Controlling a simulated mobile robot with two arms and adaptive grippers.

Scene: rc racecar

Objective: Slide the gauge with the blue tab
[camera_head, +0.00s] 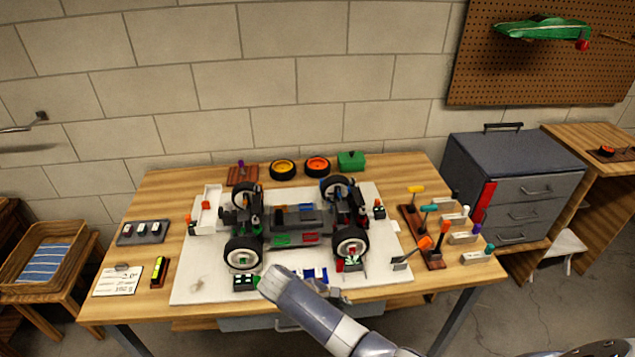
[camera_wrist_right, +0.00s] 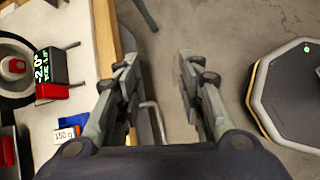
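Small dark gauges stand by the car's wheels: one at the front left (camera_head: 245,283), one at the front right (camera_head: 351,264), one at the back right (camera_head: 379,209). The front-right one shows in the right wrist view as a black block (camera_wrist_right: 50,70) with green digits and a red tab, beside the wheel. I cannot make out a blue tab on any gauge. Blue pieces show near the front edge (camera_head: 318,274) and in the right wrist view (camera_wrist_right: 8,150). My right gripper (camera_wrist_right: 158,62) is open and empty, over the table's front edge. My left gripper is out of view.
The racecar chassis (camera_head: 295,220) stands on a white board (camera_head: 205,285) on the wooden table (camera_head: 420,285). A rack of screwdrivers (camera_head: 435,255) is at the right. A white block marked 150 g (camera_wrist_right: 67,135) lies near my right gripper. A drawer cabinet (camera_head: 515,175) stands right.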

